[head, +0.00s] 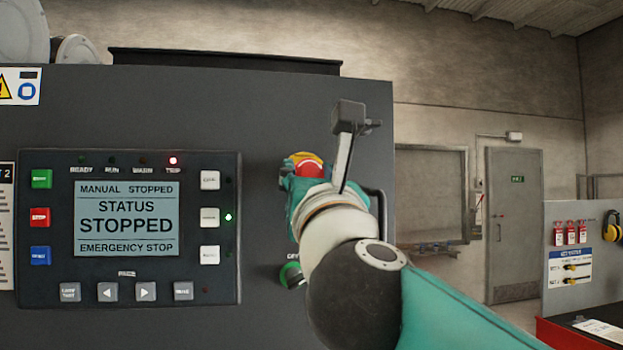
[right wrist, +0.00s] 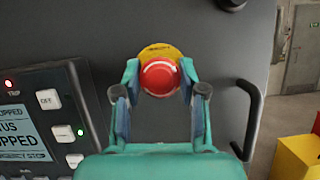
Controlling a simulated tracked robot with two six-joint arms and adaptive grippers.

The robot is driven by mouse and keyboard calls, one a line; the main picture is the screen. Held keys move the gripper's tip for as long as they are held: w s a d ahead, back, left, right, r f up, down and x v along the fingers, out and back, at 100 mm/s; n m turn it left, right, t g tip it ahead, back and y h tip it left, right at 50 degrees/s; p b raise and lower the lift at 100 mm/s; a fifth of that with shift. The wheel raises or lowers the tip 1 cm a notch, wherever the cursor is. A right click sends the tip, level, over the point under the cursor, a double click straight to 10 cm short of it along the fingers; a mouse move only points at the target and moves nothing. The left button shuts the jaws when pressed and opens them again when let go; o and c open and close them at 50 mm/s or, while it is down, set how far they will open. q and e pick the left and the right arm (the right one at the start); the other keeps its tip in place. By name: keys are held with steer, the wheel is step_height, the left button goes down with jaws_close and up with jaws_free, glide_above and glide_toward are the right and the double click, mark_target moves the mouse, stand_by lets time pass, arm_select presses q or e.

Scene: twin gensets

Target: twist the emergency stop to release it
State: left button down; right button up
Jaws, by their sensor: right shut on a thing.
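The emergency stop is a red mushroom button (head: 309,170) on a yellow round plate, on the dark grey panel right of the control screen. In the right wrist view the red button (right wrist: 159,77) sits between the two fingertips, its yellow plate (right wrist: 160,50) behind it. My right gripper (right wrist: 159,80) is shut on the button, a teal finger on each side of it. In the head view my right gripper (head: 300,172) and arm cover part of the button. The control screen (head: 127,218) reads STATUS STOPPED, EMERGENCY STOP. My left gripper is not in view.
A green-ringed rotary switch (head: 291,275) lies below the button, partly behind my arm. A black handle (right wrist: 250,120) stands out right of the gripper. A door (head: 513,222) is in the far wall.

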steer(key=m+h, duration=0.1)
steer(key=m, duration=0.1)
steer(key=m+h+b, duration=0.1)
steer(key=m, duration=0.2)
steer(key=shift+a+h, duration=0.1)
steer(key=shift+h, duration=0.2)
steer(key=shift+m+g+h, duration=0.3)
steer(key=shift+m+h, duration=0.9)
steer(key=shift+m, duration=1.2)
steer(key=o, duration=1.1)
steer(key=shift+o, duration=0.2)
steer(key=shift+s, duration=0.15)
steer(key=v, duration=1.1)
steer(key=shift+s+f, duration=0.25)
steer(key=shift+s, duration=0.1)
